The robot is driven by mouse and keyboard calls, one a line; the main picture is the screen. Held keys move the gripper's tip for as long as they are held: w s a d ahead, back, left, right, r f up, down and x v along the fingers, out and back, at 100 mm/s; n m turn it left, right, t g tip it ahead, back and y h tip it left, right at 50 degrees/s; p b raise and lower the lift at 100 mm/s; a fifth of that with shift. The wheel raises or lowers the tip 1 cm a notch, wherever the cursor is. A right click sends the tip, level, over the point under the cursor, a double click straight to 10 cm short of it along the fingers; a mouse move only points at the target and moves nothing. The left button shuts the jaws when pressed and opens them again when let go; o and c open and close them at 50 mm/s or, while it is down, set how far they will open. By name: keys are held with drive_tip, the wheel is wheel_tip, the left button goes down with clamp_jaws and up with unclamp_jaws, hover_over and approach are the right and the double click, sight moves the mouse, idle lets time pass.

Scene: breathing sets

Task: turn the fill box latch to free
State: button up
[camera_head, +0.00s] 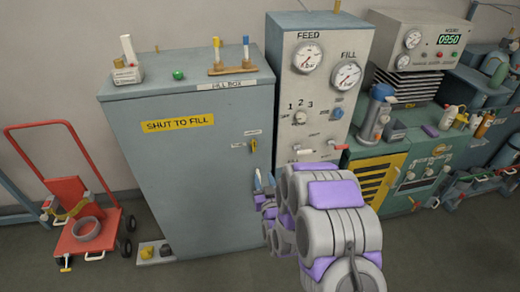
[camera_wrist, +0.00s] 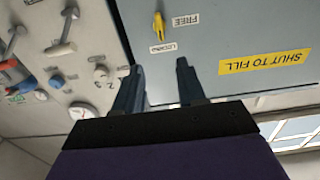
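The fill box (camera_head: 190,180) is a tall grey-blue cabinet with a yellow SHUT TO FILL label (camera_head: 178,124). Its latch (camera_head: 253,146) is a small yellow handle on the right of the front. The latch also shows in the upside-down wrist view (camera_wrist: 158,25). The handle lies upright, in line with the LOCKED label (camera_wrist: 163,48); the FREE label (camera_wrist: 185,20) is to its side. My gripper (camera_head: 264,180) is open and empty, below the latch in the head view. In the wrist view its two fingers (camera_wrist: 158,78) are apart, and the latch lies beyond their tips, untouched.
A gauge panel (camera_head: 318,90) with FEED and FILL dials, knobs and levers stands right of the box. A green bench (camera_head: 375,165) with bottles is further right. A red hand truck (camera_head: 85,215) stands left on open floor. Tools on a wooden rack (camera_head: 232,68) top the box.

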sight(254, 147)
drive_tip(key=b+x, duration=0.1)
drive_tip(key=x, duration=0.6)
drive_tip(key=b+x, duration=0.2)
drive_tip(key=x, duration=0.6)
drive_tip(key=shift+w+a+f, duration=0.15)
drive_tip(key=shift+w+f, duration=0.05)
drive_tip(key=shift+w, duration=0.1)
drive_tip(key=shift+b+x, duration=0.3)
drive_tip(key=shift+x, duration=0.55)
clamp_jaws()
